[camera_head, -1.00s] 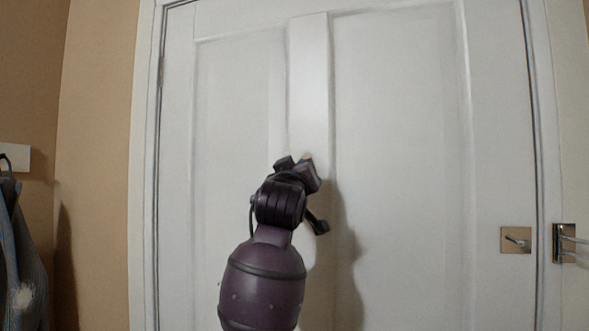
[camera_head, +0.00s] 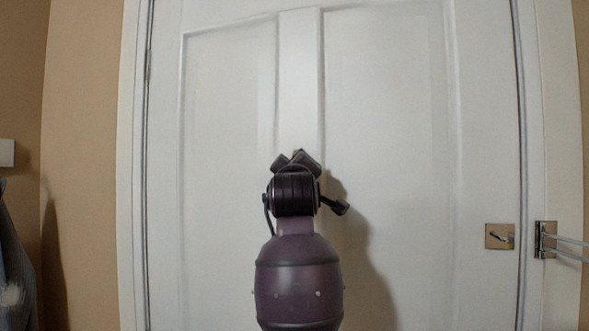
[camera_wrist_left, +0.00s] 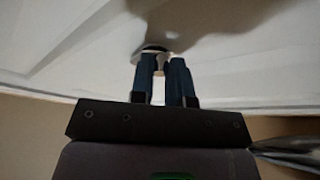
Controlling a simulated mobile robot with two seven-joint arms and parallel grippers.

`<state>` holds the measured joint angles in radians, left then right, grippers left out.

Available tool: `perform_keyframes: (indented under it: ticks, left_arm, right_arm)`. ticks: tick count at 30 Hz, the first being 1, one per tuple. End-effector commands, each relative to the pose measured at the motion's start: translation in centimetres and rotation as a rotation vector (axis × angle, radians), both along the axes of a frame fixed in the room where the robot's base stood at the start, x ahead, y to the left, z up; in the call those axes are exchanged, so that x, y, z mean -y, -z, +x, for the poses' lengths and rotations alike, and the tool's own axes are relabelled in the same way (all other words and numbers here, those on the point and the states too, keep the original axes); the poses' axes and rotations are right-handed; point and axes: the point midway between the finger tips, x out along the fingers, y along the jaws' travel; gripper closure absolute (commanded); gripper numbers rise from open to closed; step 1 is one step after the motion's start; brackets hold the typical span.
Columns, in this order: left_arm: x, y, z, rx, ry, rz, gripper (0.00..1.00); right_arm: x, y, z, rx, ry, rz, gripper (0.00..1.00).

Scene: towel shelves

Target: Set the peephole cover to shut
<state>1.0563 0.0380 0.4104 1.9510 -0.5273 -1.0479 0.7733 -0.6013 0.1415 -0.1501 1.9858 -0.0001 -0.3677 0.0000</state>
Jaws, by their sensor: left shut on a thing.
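The white door (camera_head: 390,150) fills most of the head view. My left gripper (camera_head: 297,157) is at the door's middle upright panel strip, and my own wrist hides most of its fingers. In the left wrist view the gripper (camera_wrist_left: 165,65) has its two dark fingers close together, shut on the small round peephole cover (camera_wrist_left: 155,49) at the door's surface. Only the cover's pale edge shows between and beyond the fingertips, so I cannot tell how far it is turned. My right gripper is in neither view.
A square brass-coloured lock plate with a handle (camera_head: 499,237) is at the door's right edge. A metal fitting with bars (camera_head: 546,240) is on the frame beside it. A dark garment (camera_head: 14,260) hangs at the far left. The door's face is otherwise clear.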

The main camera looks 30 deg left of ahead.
Motion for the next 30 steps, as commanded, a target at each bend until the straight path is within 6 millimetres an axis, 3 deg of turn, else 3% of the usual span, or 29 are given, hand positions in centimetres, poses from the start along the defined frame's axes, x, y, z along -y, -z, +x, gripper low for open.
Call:
perform_keyframes:
  ticks: [8,9,13,30]
  left_arm:
    - [0.0,-0.2,-0.1,0.005,-0.001,0.001,1.0]
    - [0.0,-0.2,-0.1,0.005,-0.001,0.001,0.79]
    - [0.0,-0.1,-0.1,0.004,-0.001,0.001,0.59]
    - [-0.2,0.2,0.2,0.002,0.002,0.0,0.58]
  right_arm:
    - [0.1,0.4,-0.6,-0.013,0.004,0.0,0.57]
    - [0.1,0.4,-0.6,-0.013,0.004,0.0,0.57]
    - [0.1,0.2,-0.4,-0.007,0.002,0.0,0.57]
    - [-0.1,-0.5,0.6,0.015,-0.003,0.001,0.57]
